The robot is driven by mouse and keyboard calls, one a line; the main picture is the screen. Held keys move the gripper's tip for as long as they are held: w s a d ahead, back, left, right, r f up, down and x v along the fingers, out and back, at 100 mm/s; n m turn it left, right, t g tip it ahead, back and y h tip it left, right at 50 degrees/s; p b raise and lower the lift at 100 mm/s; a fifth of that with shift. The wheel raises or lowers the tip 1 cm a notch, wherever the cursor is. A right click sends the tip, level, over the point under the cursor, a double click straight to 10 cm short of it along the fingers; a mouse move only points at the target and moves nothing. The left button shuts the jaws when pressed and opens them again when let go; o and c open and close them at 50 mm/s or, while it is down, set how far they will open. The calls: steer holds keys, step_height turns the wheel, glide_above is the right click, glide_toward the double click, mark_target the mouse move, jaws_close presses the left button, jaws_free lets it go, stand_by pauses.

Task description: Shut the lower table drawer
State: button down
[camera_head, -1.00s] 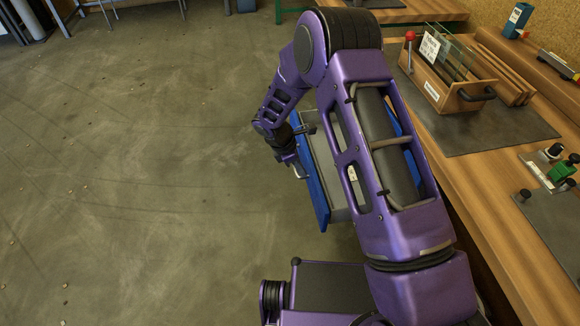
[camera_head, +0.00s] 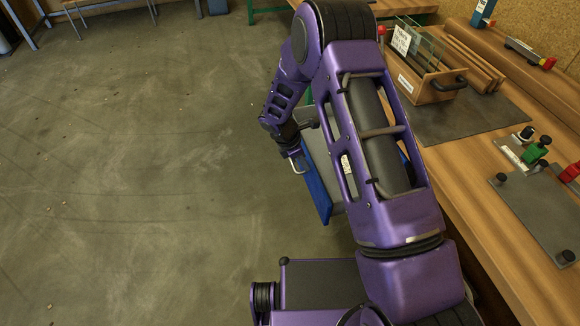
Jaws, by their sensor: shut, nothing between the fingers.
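The drawer (camera_head: 317,187) under the table stands open. Its blue front faces left, and part of its grey inside shows between the front and my arm. My arm passes over it and hides much of the drawer and where it meets the table. My gripper (camera_head: 292,153) points down at the outer side of the blue front, close to its far end. It is shut and empty. A pale, bent metal piece shows beside the gripper; I cannot tell if it is the drawer handle. Contact between gripper and front cannot be made out.
The wooden table (camera_head: 475,190) runs along the right. It carries a wooden box (camera_head: 425,82) with glass panes, a dark mat (camera_head: 470,122), and a grey plate (camera_head: 545,215) with clamps near it. The floor (camera_head: 130,180) to the left is clear.

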steer(key=w+d, duration=0.2)
steer(key=d, duration=0.6)
steer(key=w+d, duration=0.2)
steer(key=d, duration=0.5)
steer(key=shift+w+d, duration=0.25)
steer(key=shift+d, duration=0.1)
steer(key=shift+a, duration=0.1)
